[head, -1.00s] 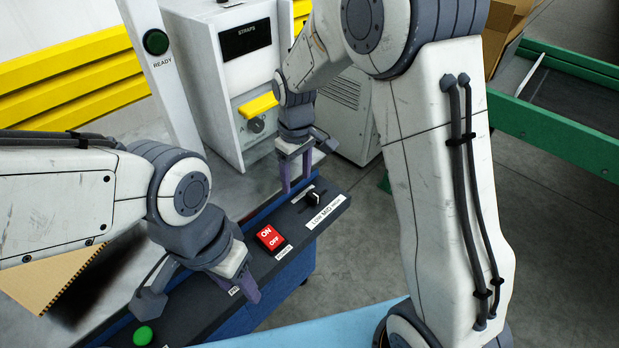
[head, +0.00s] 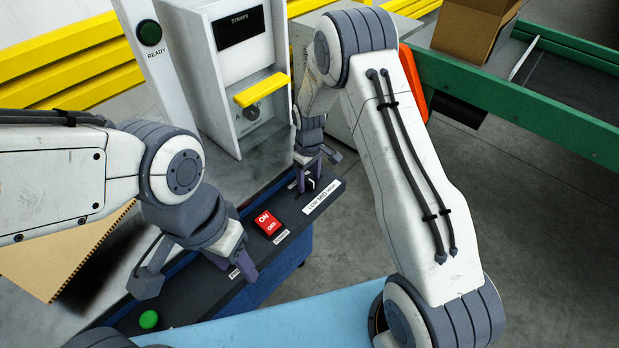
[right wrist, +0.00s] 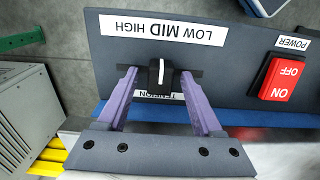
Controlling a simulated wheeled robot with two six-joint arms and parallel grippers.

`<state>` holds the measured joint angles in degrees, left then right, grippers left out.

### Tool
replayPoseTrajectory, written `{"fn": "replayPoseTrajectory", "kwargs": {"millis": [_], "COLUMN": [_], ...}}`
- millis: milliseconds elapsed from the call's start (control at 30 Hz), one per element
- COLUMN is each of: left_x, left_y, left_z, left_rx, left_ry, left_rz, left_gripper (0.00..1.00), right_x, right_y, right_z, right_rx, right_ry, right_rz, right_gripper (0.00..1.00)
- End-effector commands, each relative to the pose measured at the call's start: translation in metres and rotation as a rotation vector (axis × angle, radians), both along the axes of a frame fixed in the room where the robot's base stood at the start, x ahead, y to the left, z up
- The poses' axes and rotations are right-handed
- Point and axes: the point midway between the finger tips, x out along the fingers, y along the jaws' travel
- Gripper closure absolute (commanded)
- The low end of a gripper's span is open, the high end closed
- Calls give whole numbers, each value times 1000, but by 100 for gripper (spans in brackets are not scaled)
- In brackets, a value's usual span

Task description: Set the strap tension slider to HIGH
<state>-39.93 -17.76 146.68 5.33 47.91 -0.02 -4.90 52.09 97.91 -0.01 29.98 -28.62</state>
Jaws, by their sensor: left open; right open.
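The strap tension slider has a black knob with a white line (right wrist: 160,73), in line with MID on the LOW MID HIGH label (right wrist: 162,27), which appears upside down in the right wrist view. HIGH is at that label's left end. My right gripper (right wrist: 160,76) is open, its purple fingers on either side of the knob with gaps to both. In the head view the right gripper (head: 308,180) is down at the panel's far end, partly covering the knob (head: 310,184). My left gripper (head: 246,271) is open and empty over the panel's near part.
A red ON/OFF power switch (head: 267,222) and a green button (head: 149,319) sit on the same dark panel. A white STRAPS cabinet with a yellow flap (head: 262,89) stands behind the panel. A green conveyor frame (head: 500,95) is at the right.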

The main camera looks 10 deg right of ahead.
Motion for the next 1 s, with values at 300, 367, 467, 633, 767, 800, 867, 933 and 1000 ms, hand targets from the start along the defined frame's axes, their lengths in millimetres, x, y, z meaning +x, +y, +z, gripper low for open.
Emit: {"fn": "replayPoseTrajectory", "kwargs": {"millis": [300,367,467,633,767,800,867,933,1000], "left_x": [0,0,0,0,0,0,0,0,0], "left_y": [0,0,0,0,0,0,0,0,0], "left_z": [0,0,0,0,1,0,0,0,0], "left_rx": [0,0,0,0,0,0,0,0,0], "left_ry": [0,0,0,0,0,0,0,0,0], "left_rz": [0,0,0,0,0,0,0,0,0], "left_gripper": [50,50,50,50,50,50,50,50,50], "right_x": [0,0,0,0,0,0,0,0,0], "right_y": [0,0,0,0,0,0,0,0,0], "right_z": [-5,-5,-5,-4,-4,-4,-4,-4,-4], "right_rx": [0,0,0,0,0,0,0,0,0], "right_ry": [0,0,0,0,0,0,0,0,0], "right_rz": [0,0,0,0,0,0,0,0,0], "right_gripper": [32,44,82,100,100,100,100,100,100]}}
